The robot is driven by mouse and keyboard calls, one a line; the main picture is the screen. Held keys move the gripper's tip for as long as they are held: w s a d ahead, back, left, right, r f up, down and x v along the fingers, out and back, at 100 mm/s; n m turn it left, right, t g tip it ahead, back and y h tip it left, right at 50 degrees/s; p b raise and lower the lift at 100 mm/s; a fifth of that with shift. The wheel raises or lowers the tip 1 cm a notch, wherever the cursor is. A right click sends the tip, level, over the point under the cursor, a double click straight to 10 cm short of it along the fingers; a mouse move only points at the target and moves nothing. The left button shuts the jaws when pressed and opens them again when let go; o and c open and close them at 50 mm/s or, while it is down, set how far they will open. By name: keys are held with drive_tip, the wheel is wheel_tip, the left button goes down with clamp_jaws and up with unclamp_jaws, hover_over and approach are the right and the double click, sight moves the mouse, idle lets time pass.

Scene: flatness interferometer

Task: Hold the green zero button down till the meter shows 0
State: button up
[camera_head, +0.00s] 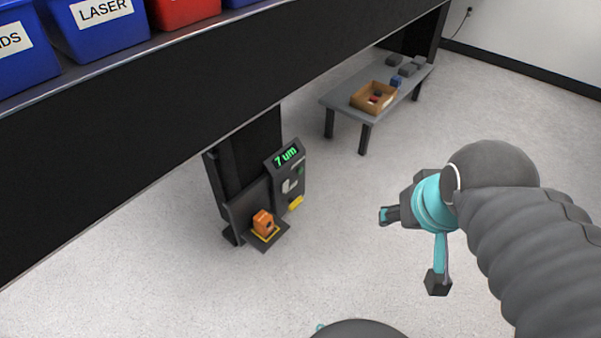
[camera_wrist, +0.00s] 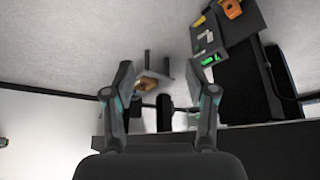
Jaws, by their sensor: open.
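The meter display (camera_head: 287,156) glows green and reads "7 um" on a dark upright panel below the shelf; it also shows in the wrist view (camera_wrist: 210,59). A small green patch, seemingly the zero button (camera_head: 301,170), is on the panel just below the display's right end. It is too small to see whether it is pressed. My gripper (camera_head: 412,249) is open and empty, to the right of the panel and well apart from it. In the wrist view my gripper (camera_wrist: 160,74) has its two fingers spread.
An orange block (camera_head: 263,223) sits on a plate at the panel's foot, with a yellow part (camera_head: 296,202) beside it. A low grey table (camera_head: 340,100) holds a wooden tray (camera_head: 359,101). Labelled bins (camera_head: 100,40) stand on the dark shelf. Floor between gripper and panel is clear.

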clamp_jaws()
idle(1.4)
